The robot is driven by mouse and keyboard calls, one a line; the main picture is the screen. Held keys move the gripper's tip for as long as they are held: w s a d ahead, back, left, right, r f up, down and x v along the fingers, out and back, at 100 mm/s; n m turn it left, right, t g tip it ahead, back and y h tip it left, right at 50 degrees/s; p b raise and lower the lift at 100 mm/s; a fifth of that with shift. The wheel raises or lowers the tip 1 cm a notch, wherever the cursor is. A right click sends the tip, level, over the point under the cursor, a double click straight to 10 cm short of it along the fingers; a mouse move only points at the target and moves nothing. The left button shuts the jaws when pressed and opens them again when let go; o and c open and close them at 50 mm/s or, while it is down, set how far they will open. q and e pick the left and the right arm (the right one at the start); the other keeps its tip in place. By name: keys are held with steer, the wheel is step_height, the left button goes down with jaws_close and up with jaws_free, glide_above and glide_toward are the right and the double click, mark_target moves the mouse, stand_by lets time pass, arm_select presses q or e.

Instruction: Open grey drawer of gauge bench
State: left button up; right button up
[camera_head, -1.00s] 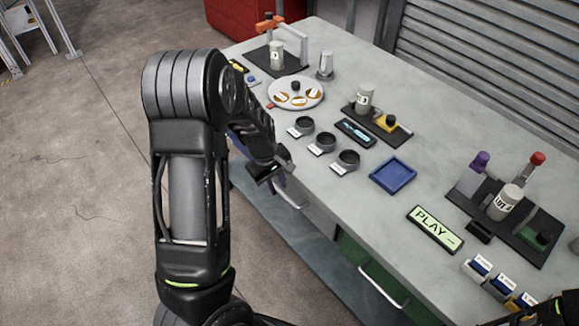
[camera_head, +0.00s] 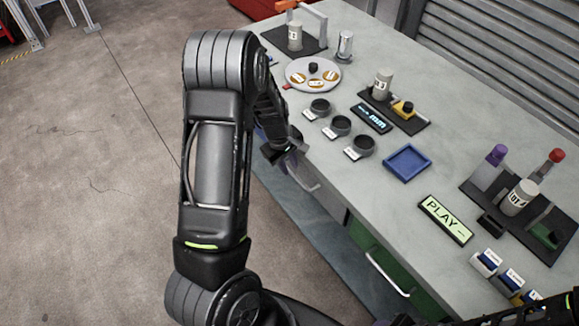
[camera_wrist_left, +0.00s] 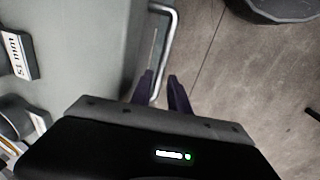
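The grey drawer (camera_head: 333,203) is in the front of the gauge bench (camera_head: 440,105), left of a green drawer (camera_head: 366,241). Its front is partly hidden by my left arm and gripper. Its metal handle (camera_wrist_left: 171,40) shows in the left wrist view as a long bar standing off the grey front. My left gripper (camera_head: 292,162) is low at the bench front, by this handle. In the wrist view its dark purple fingers (camera_wrist_left: 162,88) are apart, with the near end of the handle between them. I cannot tell whether they touch it. My right gripper is not clear at the bottom right edge.
The green drawer's handle (camera_head: 388,274) juts out nearby. Floor left of the bench is open.

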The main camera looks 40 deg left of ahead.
arm_select(q)
steer(key=shift+w+f, duration=0.15)
steer(key=shift+f, duration=0.55)
jaws_close()
stand_by(1.0)
